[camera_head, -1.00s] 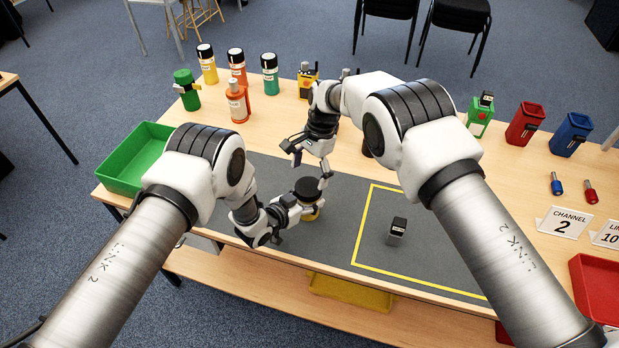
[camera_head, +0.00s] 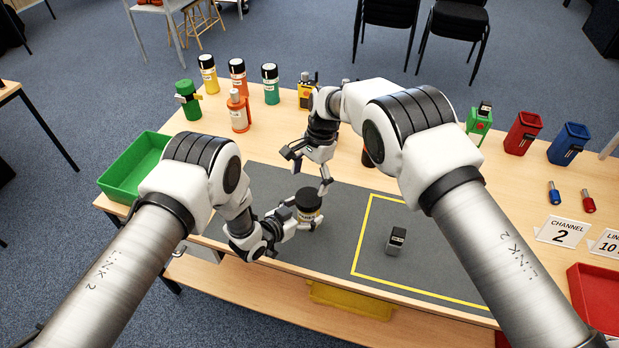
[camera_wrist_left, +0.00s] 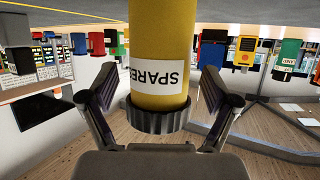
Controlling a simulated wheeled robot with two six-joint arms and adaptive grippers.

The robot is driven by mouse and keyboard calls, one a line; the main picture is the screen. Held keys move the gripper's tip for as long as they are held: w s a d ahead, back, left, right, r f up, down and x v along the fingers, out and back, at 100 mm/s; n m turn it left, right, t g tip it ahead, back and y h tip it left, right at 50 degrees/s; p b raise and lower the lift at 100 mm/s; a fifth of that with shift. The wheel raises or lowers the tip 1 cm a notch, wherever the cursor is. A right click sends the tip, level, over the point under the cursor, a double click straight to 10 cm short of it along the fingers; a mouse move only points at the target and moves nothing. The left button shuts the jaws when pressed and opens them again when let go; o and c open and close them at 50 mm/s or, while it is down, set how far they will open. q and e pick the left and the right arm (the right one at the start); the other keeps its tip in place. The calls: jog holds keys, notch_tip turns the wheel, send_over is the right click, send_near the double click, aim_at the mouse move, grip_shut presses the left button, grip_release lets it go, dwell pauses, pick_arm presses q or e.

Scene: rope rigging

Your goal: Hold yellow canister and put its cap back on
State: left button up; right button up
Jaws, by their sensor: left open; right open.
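The yellow canister (camera_head: 309,213) stands on the grey mat, with its black cap (camera_head: 307,197) at its top. In the left wrist view, which looks upside down, the yellow canister (camera_wrist_left: 161,40) bears a white SPARE label and the black cap (camera_wrist_left: 158,119) sits at its end. I cannot tell whether the cap is fully tightened. My left gripper (camera_head: 302,217) is open, with a finger on each side of the canister and gaps showing in the wrist view. My right gripper (camera_head: 309,172) is open and empty, just above and behind the cap.
A black box (camera_head: 397,239) stands inside the yellow outline on the mat. A green tray (camera_head: 128,176) is at the left. Several bottles, including another yellow one (camera_head: 208,74), stand at the back left. Red (camera_head: 522,134) and blue (camera_head: 569,144) containers stand at the right.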

aim_at(302, 213)
pick_arm(q)
jog(key=shift+p+v, duration=1.85)
jog(key=shift+v, duration=1.25)
jog(key=shift+s+a+r, duration=0.15)
jog(key=shift+s+a, duration=0.15)
jog(key=shift+s, duration=0.05)
